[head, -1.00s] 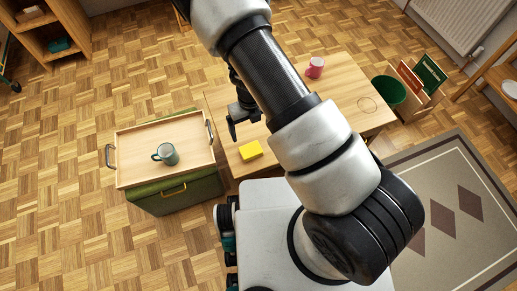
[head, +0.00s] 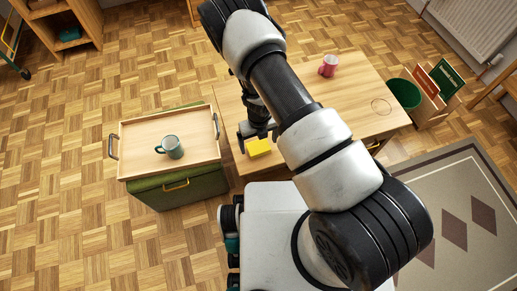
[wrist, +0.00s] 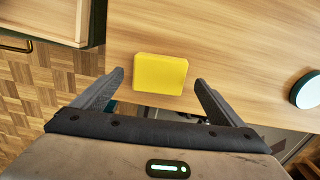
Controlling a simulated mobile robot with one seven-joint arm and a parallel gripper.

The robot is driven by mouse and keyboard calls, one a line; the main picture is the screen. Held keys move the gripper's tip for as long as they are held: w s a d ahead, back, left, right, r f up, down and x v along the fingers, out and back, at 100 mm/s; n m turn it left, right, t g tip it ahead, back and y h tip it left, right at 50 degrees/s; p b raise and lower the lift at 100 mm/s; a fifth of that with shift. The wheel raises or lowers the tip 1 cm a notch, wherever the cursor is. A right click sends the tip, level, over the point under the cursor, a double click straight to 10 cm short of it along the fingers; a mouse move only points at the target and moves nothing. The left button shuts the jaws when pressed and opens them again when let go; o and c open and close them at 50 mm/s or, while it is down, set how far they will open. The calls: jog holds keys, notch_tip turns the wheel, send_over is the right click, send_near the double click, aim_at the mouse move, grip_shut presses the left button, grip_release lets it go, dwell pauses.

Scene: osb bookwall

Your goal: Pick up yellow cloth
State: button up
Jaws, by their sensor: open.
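The yellow cloth (head: 258,148) is a small folded yellow block on the wooden table (head: 234,105), near the table's front left edge. In the wrist view the yellow cloth (wrist: 160,73) lies just beyond the fingertips, centred on the gap between them. My gripper (head: 257,134) is close beside the cloth in the head view, and part of it is hidden behind the arm. In the wrist view my gripper (wrist: 158,82) is open and empty, one finger on each side of the gap.
A wooden tray (head: 135,137) with a green mug (head: 169,147) stands on a green cabinet (head: 190,190) at left. A pink mug (head: 328,65) stands at the table's far side. A green bin (head: 403,93) is right of the table. The table's middle is mostly clear.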

aim_at(258, 146)
notch_tip(258, 146, down, 2)
jog(key=shift+f, duration=0.25)
jog(key=c, duration=1.1)
notch_tip(258, 146, up, 10)
jog(key=p, duration=0.2)
jog(key=shift+p, duration=0.3)
jog(key=shift+c, duration=0.2)
